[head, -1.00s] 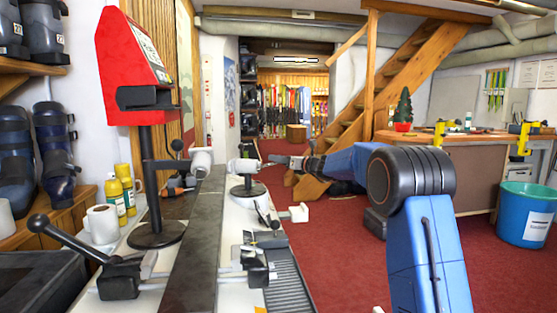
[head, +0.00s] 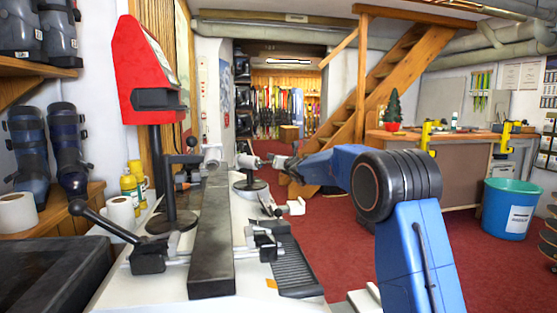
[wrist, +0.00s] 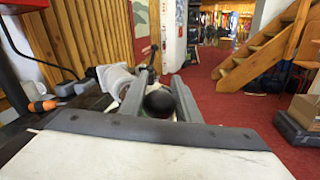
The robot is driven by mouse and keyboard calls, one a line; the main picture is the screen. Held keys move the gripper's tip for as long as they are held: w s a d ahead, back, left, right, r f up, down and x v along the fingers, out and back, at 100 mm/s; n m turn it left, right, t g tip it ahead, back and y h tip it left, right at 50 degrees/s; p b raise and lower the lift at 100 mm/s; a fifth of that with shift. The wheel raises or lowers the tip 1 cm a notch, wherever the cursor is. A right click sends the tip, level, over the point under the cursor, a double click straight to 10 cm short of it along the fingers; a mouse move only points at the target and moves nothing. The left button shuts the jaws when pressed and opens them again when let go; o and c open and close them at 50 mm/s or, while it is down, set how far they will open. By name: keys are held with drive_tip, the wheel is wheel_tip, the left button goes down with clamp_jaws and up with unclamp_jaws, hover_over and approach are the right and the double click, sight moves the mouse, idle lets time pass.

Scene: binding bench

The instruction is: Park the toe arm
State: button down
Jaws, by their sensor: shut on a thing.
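My gripper (head: 272,161) is at the far end of the bench in the head view, small and partly hidden by my forearm. It is beside a pale cylinder (head: 246,161) above a round black base (head: 250,184). In the wrist view my two grey jaws (wrist: 158,100) are closed around a round black knob (wrist: 158,104). The knob appears to be the toe arm's handle; the rest of the arm is hidden behind the jaws. A second pale cylinder (head: 212,157) stands at the left, with a black-knobbed lever (head: 191,143) beside it.
A long grey bar (head: 212,245) runs along the bench. A red display box (head: 150,72) stands on a black post at its left. A lever clamp (head: 148,255) is at the near end. Red carpet (head: 325,240) lies open to the right, before a teal bin (head: 510,208).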

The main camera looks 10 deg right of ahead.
drive_tip(key=shift+s+f+h, duration=0.1)
drive_tip(key=shift+f+h, duration=0.2)
drive_tip(key=shift+f, duration=0.15)
drive_tip(key=c, duration=1.4)
unclamp_jaws()
drive_tip(key=shift+d, duration=0.1)
drive_tip(key=shift+o, duration=0.2)
drive_tip(key=shift+r, duration=0.2)
drive_tip(key=v, duration=1.7)
drive_tip(key=shift+s, duration=0.15)
drive_tip(key=shift+c, duration=0.6)
